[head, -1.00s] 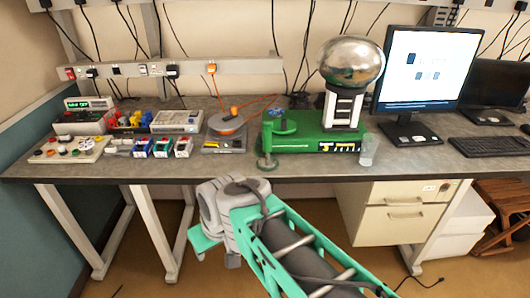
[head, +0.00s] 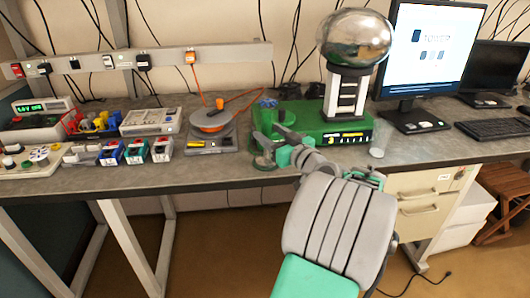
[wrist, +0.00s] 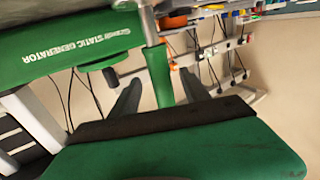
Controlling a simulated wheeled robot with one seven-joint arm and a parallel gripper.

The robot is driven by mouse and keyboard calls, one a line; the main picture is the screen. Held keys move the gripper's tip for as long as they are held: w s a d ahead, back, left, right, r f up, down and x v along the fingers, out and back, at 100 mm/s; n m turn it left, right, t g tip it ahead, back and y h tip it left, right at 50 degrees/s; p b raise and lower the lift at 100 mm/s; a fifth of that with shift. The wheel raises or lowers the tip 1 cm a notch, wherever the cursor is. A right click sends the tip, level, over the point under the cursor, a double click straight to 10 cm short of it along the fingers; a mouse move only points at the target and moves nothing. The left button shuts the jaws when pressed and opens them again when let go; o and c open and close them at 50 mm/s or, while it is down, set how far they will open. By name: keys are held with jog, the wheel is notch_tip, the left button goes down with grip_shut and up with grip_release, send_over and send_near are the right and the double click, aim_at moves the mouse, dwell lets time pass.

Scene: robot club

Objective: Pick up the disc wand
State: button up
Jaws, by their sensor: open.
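In the wrist view the upright green stem (wrist: 160,75) shows between the two dark fingers of my gripper (wrist: 160,98). The fingers stand apart on either side, with no clear contact. In the head view my gripper (head: 273,138) reaches in from the right at stem height. The jaws are open.
The static generator (head: 345,132) with its silver dome stands just behind and to the right. A clear cup (head: 378,142) is at its right corner. The bench front edge is close below.

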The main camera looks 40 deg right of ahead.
jog(key=w, duration=0.5)
jog(key=shift+d+p, duration=0.2)
jog(key=shift+p, duration=0.15)
grip_shut()
dwell(0.9)
